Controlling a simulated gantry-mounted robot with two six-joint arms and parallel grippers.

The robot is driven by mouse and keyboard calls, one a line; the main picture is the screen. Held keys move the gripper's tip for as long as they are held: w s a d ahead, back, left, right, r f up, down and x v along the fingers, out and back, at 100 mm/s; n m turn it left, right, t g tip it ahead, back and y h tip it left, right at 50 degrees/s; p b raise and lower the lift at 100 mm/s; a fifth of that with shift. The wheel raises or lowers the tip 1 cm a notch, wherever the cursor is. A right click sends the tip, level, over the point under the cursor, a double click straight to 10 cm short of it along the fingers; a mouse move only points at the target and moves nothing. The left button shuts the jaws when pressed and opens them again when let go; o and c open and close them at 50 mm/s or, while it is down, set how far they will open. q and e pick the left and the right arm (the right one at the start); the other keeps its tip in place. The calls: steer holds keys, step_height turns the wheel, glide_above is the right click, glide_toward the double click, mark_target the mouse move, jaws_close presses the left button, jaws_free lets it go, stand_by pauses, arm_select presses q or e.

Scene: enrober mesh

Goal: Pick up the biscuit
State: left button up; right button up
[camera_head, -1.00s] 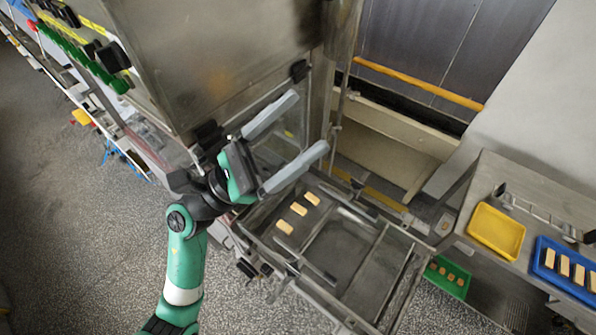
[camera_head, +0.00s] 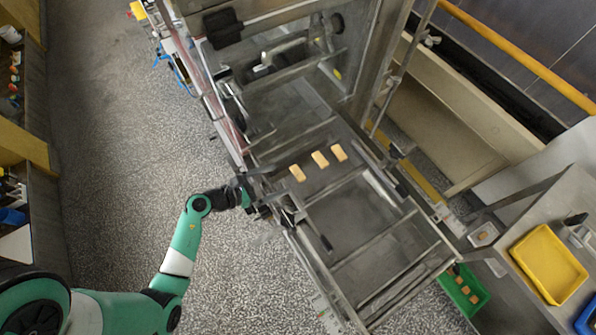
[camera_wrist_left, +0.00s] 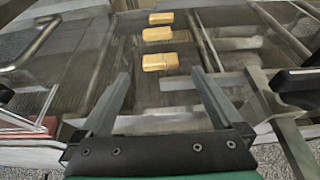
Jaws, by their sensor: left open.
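Three pale tan biscuits lie in a row on the enrober's metal mesh bed (camera_head: 345,215). The nearest biscuit (camera_head: 297,173) is closest to my left gripper (camera_head: 268,196), which is at the near left edge of the bed. The middle biscuit (camera_head: 320,159) and the far biscuit (camera_head: 339,152) lie beyond it. In the left wrist view, the left gripper (camera_wrist_left: 161,80) is open and empty, its two grey fingers wide apart. The nearest biscuit (camera_wrist_left: 160,61) shows just ahead, between the fingertips in the picture, with the middle biscuit (camera_wrist_left: 158,34) and far biscuit (camera_wrist_left: 161,18) behind it.
Metal rails and crossbars frame the bed. The machine housing with its bars and black knobs stands behind. A green tray (camera_head: 462,289) with several small biscuits is at the lower right. A yellow tray (camera_head: 549,263) and part of a blue tray (camera_head: 588,318) lie further right.

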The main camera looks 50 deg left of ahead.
mark_target(295, 174)
arm_select(q)
steer(key=shift+x, duration=1.1)
steer(key=b+x, duration=0.1)
steer(key=x, duration=0.5)
steer(key=shift+r, duration=0.1)
steer(key=shift+c, duration=0.3)
steer(key=c, duration=0.8)
steer(key=shift+r, duration=0.6)
step_height(295, 174, up, 3)
steer(key=shift+s+f+p, duration=0.1)
steer(key=shift+p, duration=0.9)
steer(key=s+d+r+p, duration=0.1)
steer(key=s+r, duration=0.2)
steer(key=s, duration=0.1)
steer(key=s+r+p, duration=0.1)
steer(key=s+r, duration=0.2)
steer(key=s, duration=0.2)
steer(key=s+d+r+p, duration=0.1)
steer(key=s+r, duration=0.2)
steer(key=s, duration=0.1)
steer(key=shift+s+d, duration=0.3)
steer(key=shift+s, duration=0.05)
